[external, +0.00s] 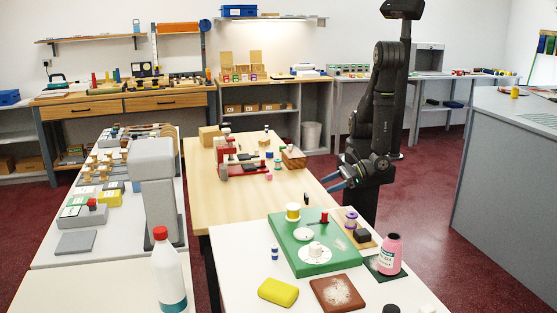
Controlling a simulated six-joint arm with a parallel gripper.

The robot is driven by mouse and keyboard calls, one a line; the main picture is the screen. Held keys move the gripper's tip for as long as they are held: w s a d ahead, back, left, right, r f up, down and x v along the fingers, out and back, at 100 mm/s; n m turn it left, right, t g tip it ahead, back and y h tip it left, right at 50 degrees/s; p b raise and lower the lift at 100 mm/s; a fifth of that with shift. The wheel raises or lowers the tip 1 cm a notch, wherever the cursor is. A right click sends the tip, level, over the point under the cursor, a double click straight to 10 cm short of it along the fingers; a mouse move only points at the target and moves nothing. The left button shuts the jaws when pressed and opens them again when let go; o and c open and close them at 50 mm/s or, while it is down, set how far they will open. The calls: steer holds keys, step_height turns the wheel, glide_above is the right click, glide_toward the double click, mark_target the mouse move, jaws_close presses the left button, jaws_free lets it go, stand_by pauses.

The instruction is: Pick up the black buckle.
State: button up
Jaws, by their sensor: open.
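I cannot clearly make out a buckle shape at this size. A small dark block (362,236) lies on the brown wooden board at the right of the white table and may be the black buckle. Another dark piece (391,308) is cut by the bottom edge of the view. My gripper (326,184) has bluish fingers, points left, and is open with nothing seen between them.
A green board (285,252) holds white discs and spools. Beside it stand a purple spool (351,220) and a pink bottle (390,252). A yellow block (278,292), a brown-red board (337,294) and a white bottle (168,270) are nearer. The wooden table (215,205) has bare room.

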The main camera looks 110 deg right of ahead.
mark_target(305, 195)
steer(key=shift+x, duration=5.5)
steer(key=shift+a+f, duration=0.1)
steer(key=shift+a, duration=0.05)
steer(key=c, duration=1)
